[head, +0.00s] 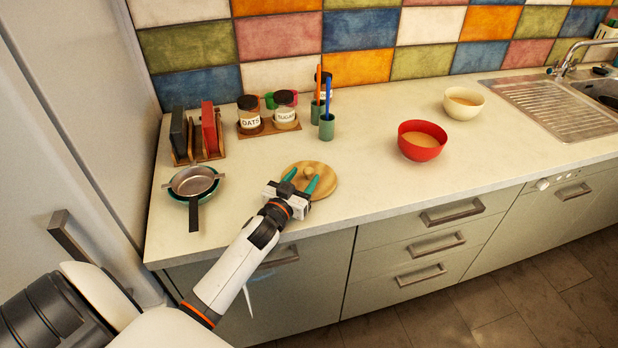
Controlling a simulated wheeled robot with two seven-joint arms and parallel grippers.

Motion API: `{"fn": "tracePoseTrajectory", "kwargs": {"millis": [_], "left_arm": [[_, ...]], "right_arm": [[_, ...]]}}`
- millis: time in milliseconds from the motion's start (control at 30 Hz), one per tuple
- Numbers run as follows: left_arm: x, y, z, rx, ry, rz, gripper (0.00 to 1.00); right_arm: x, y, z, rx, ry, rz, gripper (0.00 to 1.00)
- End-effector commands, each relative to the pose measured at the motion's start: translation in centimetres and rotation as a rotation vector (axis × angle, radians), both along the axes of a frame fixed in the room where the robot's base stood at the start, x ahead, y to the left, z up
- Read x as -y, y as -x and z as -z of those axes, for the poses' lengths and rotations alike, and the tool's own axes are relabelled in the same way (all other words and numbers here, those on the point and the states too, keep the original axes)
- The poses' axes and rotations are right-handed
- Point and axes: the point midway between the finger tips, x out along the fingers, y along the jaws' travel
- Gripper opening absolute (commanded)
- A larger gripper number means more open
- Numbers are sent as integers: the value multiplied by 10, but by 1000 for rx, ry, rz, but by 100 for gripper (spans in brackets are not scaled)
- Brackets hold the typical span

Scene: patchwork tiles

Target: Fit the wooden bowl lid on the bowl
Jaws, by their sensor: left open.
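The round wooden lid (325,187) lies flat on the counter near its front edge, with a small knob (308,171) on top. My left gripper (300,180) is open over the lid, its green fingers on either side of the knob or just in front of it; I cannot tell whether they touch it. A red bowl (422,142) with light brown contents stands to the right of the lid. A cream bowl (463,104) with similar contents stands farther back and right. Both bowls are uncovered. My right gripper is not in view.
A pan and strainer (194,184) sit left of the lid. Behind are a rack with boards (208,132), labelled jars (249,116) on a wooden tray, and green cups with brushes (327,127). A sink (560,105) is at the right. Counter between lid and red bowl is clear.

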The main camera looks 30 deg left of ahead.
Motion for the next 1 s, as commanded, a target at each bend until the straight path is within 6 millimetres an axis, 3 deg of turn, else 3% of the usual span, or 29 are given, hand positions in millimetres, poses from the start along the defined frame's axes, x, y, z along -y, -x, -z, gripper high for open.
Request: {"fn": "tracePoseTrajectory", "kwargs": {"millis": [100, 233, 533, 833, 1000], "left_arm": [[-2, -19, -1, 1, 1, -1, 51], [-4, -35, 1, 1, 1, -1, 51], [-4, -40, 2, 0, 1, 0, 51], [-5, -40, 2, 0, 0, 0, 3], [-5, -40, 2, 1, 0, 0, 2]], "right_arm": [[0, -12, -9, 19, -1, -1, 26], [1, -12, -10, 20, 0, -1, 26], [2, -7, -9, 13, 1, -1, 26], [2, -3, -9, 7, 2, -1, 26], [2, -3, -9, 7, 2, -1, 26]]}}
